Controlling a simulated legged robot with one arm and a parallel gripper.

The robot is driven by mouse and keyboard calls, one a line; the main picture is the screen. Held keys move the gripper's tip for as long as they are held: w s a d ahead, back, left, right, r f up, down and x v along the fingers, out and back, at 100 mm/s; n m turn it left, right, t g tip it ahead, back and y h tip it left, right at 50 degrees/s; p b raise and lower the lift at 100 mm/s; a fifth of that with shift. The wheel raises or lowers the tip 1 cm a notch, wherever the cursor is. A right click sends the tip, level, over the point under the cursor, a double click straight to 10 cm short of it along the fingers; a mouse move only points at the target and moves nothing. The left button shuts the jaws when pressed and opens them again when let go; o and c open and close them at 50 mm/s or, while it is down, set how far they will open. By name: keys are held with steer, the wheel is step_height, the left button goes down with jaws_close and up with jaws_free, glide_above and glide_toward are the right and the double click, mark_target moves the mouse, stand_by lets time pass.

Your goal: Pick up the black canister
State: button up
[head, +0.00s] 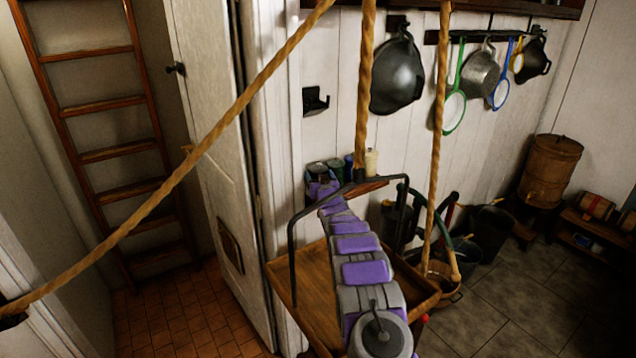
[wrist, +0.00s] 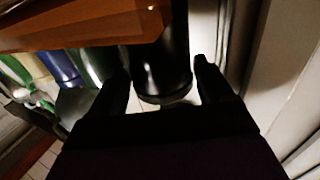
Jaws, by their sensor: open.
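The black canister (wrist: 160,72) is a dark, glossy cylinder in the wrist view. Its rounded end lies between the two fingers of my gripper (wrist: 161,68). The fingers are apart, one on each side, and I cannot tell whether either touches it. Its far part runs out of the top of the view. In the head view my gripper (head: 322,186) is at the far end of my purple and grey arm, small and partly hidden, beside a group of canisters. A dark-lidded canister (head: 317,170) stands right behind it, but I cannot tell whether it is the black one.
A blue container (wrist: 60,66) and a green one (wrist: 95,62) are left of the canister. A wooden board (wrist: 90,22) crosses above them. A pale wall (wrist: 285,75) is close on the right. Ropes (head: 364,80) hang before my arm, near a white door (head: 222,170).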

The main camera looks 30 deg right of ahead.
steer(key=shift+w, duration=0.15)
steer(key=shift+c, duration=0.5)
steer(key=c, duration=0.9)
steer(key=shift+r, duration=0.1)
